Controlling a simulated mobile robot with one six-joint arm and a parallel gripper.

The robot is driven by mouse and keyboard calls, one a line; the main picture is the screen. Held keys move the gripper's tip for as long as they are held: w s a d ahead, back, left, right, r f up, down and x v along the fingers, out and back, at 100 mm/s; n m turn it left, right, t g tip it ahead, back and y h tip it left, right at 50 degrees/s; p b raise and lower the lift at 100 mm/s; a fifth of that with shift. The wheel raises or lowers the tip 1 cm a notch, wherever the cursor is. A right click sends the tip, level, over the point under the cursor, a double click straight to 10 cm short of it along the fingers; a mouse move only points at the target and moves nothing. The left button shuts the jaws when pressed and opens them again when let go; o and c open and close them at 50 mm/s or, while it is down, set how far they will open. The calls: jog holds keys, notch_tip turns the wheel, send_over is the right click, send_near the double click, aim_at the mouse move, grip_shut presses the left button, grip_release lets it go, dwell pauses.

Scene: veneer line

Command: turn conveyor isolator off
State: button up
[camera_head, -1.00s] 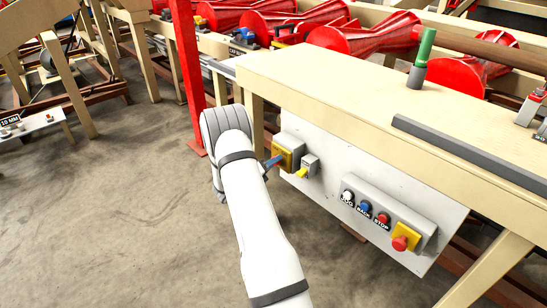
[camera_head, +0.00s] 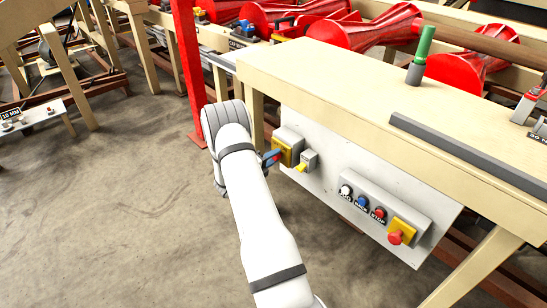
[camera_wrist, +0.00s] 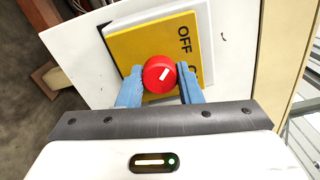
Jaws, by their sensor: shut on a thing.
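The conveyor isolator (camera_head: 285,147) is a grey box with a yellow face on the white panel under the bench, at the left end. In the wrist view its yellow plate (camera_wrist: 134,52) carries the word OFF and a second label mostly hidden by a finger. Its round red knob (camera_wrist: 154,66) has a white mark slanting to the upper right, toward the OFF side. My gripper (camera_wrist: 159,88) has its blue fingers on either side of the knob, shut on it. In the head view my gripper (camera_head: 272,157) reaches the isolator from the left.
A small grey box with a yellow lever (camera_head: 302,166) sits just right of the isolator. Further right are a button box (camera_head: 362,196) and a red emergency stop on yellow (camera_head: 398,235). A red post (camera_head: 186,75) stands behind my arm.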

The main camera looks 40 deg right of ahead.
jog(key=o, duration=1)
jog(key=a, duration=0.8)
jog(key=shift+s, duration=0.25)
jog(key=shift+d, duration=0.1)
